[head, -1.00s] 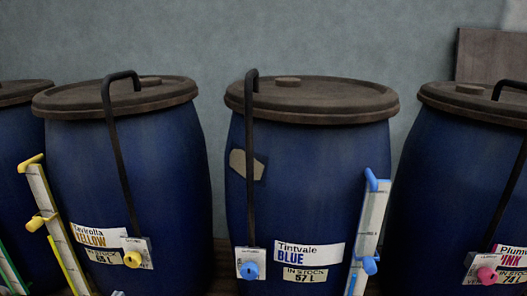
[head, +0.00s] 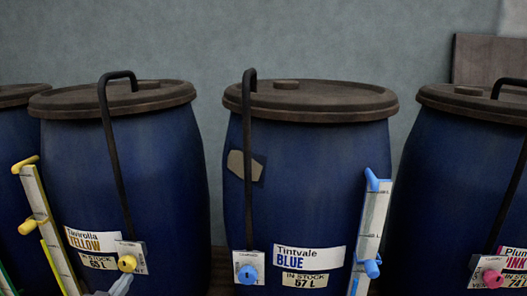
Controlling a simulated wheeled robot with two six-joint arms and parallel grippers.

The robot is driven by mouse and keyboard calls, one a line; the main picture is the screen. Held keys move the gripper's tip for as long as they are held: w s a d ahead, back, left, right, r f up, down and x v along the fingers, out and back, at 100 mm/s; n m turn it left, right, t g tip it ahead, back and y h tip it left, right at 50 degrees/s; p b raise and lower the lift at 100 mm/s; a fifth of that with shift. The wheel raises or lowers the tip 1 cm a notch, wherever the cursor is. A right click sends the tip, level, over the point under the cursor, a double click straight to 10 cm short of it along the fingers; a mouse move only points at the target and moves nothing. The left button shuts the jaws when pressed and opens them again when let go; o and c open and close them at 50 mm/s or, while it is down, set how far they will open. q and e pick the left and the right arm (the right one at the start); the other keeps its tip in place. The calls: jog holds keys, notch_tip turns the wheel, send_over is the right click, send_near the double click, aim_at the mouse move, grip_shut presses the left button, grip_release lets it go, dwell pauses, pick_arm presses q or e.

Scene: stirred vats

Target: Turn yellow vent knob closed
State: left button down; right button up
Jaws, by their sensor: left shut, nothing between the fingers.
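The yellow vent knob (head: 127,263) sits on a small white plate at the lower front of the blue vat labelled Tavirolla YELLOW (head: 125,190). A black pipe (head: 115,160) runs from over the lid down to that plate. My left gripper (head: 124,280) comes in from the bottom edge, its grey tips just below the knob. It is shut and empty; I cannot tell whether it touches the knob. The knob's small markings are too fine to read. My right gripper is not in view.
A gauge strip (head: 50,230) with yellow fittings stands left of the yellow vat's label. The Tintvale BLUE vat (head: 310,190) has a blue knob (head: 247,273) and its own gauge (head: 371,225). A vat with a pink knob (head: 492,279) stands at the right.

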pick_arm(q)
jog(key=shift+r+p, duration=0.4)
jog(key=shift+p, duration=0.05)
dwell(0.6)
jog(key=shift+d+r+p, duration=0.1)
jog(key=shift+p, duration=0.2)
jog(key=s+f+p, duration=0.1)
jog(key=s+p, duration=0.1)
jog(key=s, duration=0.4)
jog(key=shift+a, duration=0.2)
dwell(0.5)
jog(key=shift+f, duration=0.1)
